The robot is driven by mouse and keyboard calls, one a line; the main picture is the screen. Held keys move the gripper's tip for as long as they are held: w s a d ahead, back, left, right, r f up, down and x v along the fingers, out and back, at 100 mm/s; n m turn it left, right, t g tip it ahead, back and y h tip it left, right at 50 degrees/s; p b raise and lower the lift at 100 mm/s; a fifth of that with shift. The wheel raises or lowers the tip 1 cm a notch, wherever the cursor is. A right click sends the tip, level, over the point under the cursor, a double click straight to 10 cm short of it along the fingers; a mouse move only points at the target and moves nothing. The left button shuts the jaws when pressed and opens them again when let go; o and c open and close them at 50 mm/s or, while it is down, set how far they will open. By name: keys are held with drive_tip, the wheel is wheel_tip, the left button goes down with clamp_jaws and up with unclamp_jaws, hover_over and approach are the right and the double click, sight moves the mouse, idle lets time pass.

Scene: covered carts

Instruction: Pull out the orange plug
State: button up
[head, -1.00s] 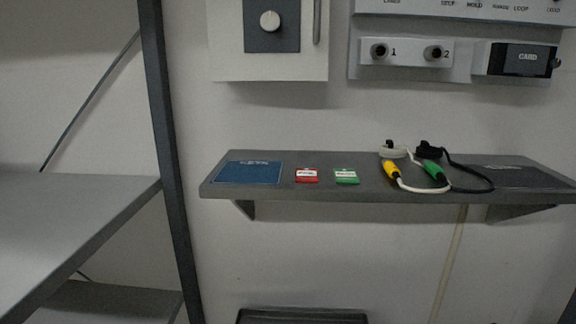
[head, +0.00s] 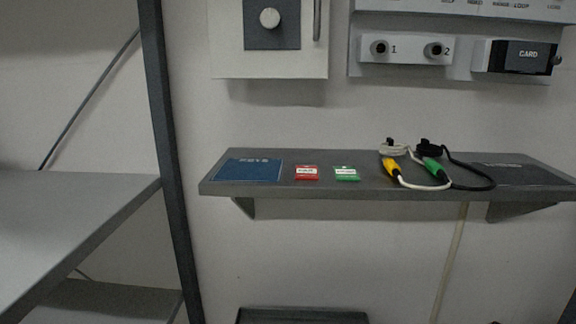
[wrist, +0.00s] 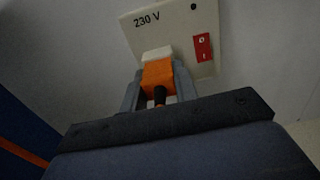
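The orange plug (wrist: 158,77) shows in the wrist view, with a dark cable end pointing toward the camera. Its far end meets a pale block (wrist: 157,54) on the front of a cream box (wrist: 180,28) marked 230 V. I cannot see whether there is any gap there. My gripper (wrist: 158,84) has one grey finger on each side of the plug, and both appear to touch it. The plug and my gripper are not in the head view.
A red switch (wrist: 203,47) sits on the box, right of the plug. In the head view, a wall shelf (head: 275,190) holds a blue booklet (head: 249,170), red (head: 307,173) and green (head: 346,174) tags, and yellow (head: 391,167) and green (head: 433,166) cable plugs. A rack post (head: 165,150) stands left.

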clamp_jaws()
drive_tip(key=shift+s, duration=0.15)
drive_tip(key=shift+s+a, duration=0.15)
drive_tip(key=shift+s, duration=2.7)
